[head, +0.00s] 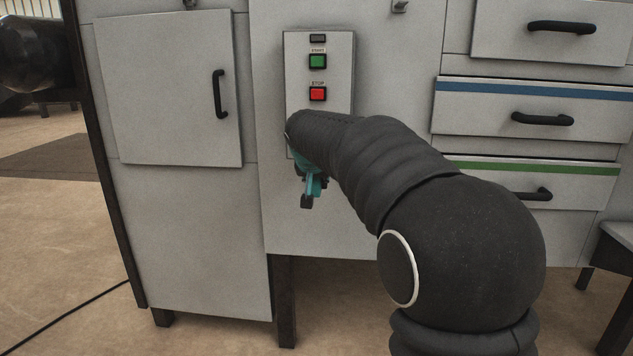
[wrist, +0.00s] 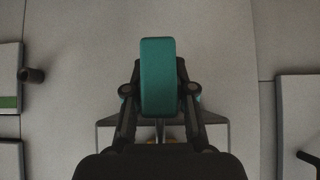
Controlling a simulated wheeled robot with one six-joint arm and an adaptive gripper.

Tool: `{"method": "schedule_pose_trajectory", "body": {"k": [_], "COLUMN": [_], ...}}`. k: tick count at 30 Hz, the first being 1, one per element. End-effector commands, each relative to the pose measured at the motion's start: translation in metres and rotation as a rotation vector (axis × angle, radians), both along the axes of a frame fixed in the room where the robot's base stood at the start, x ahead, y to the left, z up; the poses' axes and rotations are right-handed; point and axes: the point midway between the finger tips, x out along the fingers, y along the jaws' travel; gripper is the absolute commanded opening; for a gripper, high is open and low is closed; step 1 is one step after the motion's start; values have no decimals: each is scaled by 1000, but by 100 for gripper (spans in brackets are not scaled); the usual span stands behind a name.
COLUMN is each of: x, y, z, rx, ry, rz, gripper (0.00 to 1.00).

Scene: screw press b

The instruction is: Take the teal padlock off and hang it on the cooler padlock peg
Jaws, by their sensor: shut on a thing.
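The teal padlock (wrist: 159,75) is upright between the two fingers of my gripper (wrist: 160,90) in the wrist view. The fingers are shut on its sides. A thin metal part shows just below it in that view, in front of the lower end of the grey control box (wrist: 108,136). I cannot tell whether the shackle is still through anything. In the head view my arm hides most of the gripper, and teal (head: 314,187) shows beneath the wrist, below the red STOP button (head: 318,94). I cannot make out which peg is the cooler padlock peg.
The control box (head: 334,70) also carries a green START button (head: 317,61). A small metal fitting (head: 400,6) is at the top edge. A cabinet door (head: 165,90) is at left, with blue-striped (head: 540,105) and green-striped drawers (head: 590,190) at right, all with protruding handles.

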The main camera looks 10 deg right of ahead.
Motion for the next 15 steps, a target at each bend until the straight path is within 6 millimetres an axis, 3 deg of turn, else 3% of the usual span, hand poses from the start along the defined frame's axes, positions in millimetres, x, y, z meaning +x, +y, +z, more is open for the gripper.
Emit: {"method": "schedule_pose_trajectory", "body": {"k": [15], "x": [0], "y": [0], "z": [16], "rx": [0], "ry": [-2], "rz": [1], "gripper": [0]}}
